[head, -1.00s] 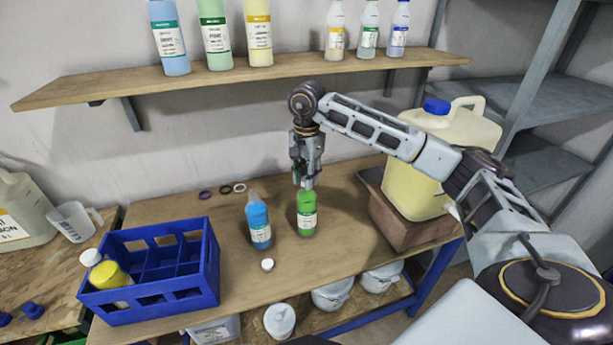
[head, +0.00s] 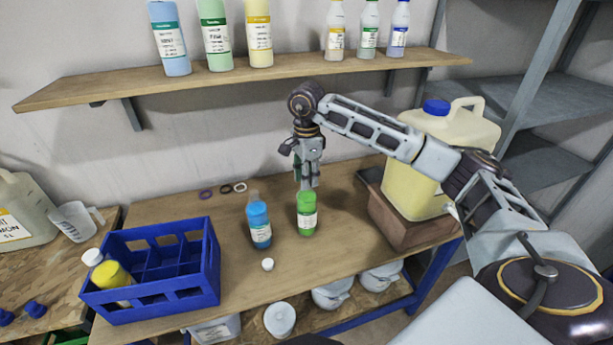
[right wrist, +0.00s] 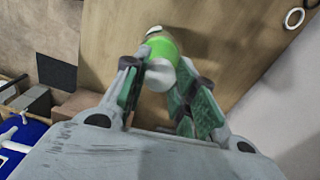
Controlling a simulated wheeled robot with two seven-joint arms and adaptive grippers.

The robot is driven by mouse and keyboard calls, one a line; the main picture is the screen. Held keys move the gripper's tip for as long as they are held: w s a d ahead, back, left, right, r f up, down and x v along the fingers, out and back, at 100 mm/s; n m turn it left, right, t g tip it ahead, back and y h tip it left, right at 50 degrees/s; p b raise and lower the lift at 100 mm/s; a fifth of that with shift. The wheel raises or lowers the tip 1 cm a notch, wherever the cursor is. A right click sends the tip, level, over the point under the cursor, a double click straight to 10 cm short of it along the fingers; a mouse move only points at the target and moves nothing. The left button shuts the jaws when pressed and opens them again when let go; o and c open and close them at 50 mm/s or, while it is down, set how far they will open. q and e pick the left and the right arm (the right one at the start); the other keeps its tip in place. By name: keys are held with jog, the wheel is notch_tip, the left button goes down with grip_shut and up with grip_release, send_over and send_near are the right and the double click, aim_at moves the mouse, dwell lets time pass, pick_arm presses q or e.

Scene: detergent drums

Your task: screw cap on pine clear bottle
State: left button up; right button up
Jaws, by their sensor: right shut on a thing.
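The bottle with green liquid and a white label (head: 306,218) stands upright on the wooden bench. I take it for the pine clear bottle; its label is too small to read. My right gripper (head: 308,184) points down right over its neck. In the right wrist view, a white cap (right wrist: 159,76) sits between the fingers of my right gripper (right wrist: 157,82), at the top of the green bottle (right wrist: 165,48). The gripper is shut on the cap. How far the cap sits on the neck is hidden by the fingers. My left gripper is not in view.
A blue bottle (head: 259,222) stands close left of the green one. A loose white cap (head: 267,264) lies near the front edge. Rings (head: 226,189) lie behind.

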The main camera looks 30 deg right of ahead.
jog(key=shift+f, duration=0.2)
jog(key=shift+a+m+p, duration=0.1)
jog(key=shift+m+p, duration=0.25)
jog(key=shift+m, duration=2.55)
jog(key=shift+m, duration=0.3)
jog(key=shift+m+p, duration=0.5)
jog(key=shift+m, duration=2)
jog(key=o, duration=0.9)
jog(key=shift+w, duration=0.15)
